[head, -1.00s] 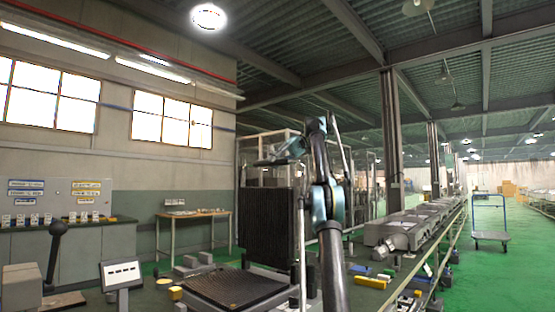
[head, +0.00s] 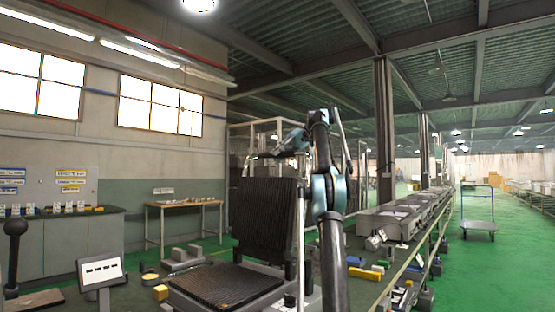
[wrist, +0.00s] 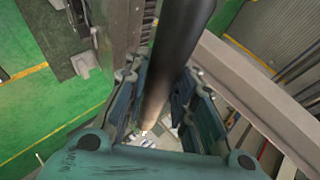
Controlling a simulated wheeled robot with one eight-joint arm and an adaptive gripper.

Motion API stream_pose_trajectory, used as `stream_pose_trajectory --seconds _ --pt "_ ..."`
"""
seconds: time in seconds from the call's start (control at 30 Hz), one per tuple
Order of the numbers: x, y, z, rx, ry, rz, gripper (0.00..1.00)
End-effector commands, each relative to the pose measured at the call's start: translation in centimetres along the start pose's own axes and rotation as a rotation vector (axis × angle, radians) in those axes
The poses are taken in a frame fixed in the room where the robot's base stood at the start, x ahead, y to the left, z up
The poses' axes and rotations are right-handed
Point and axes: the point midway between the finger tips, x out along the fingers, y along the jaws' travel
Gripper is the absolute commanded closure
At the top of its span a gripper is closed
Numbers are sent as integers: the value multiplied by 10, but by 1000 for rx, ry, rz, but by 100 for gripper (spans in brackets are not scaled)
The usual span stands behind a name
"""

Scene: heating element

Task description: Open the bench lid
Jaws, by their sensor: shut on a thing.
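The bench lid (head: 268,215) is a black ribbed panel standing up, roughly upright, behind the bench's flat ribbed bed (head: 225,287) in the head view. My gripper (head: 264,156) is at the lid's top edge, with my arm reaching over from the right. In the wrist view a dark round bar (wrist: 172,60) runs between the two fingers of my gripper (wrist: 158,108), which are shut on it. The bar looks like the lid's handle. The exact contact is hidden in the head view by its small size.
A small tilted panel (head: 101,272) and a black ball-topped lever (head: 15,240) stand at the front left. A wooden table (head: 183,206) stands by the wall. A conveyor line (head: 400,220) runs along the right. A blue-handled trolley (head: 478,224) stands on open green floor.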

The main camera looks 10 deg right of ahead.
Motion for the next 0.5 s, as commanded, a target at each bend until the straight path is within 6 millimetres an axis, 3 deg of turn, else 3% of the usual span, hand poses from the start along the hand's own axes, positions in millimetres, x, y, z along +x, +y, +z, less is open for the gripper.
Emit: stream_pose_trajectory --seconds 0.4,0.43,0.5 --pt "-4 2 4 6 1 5 100" --pt "-4 2 4 6 1 5 71" --pt "-4 2 4 5 0 4 56"
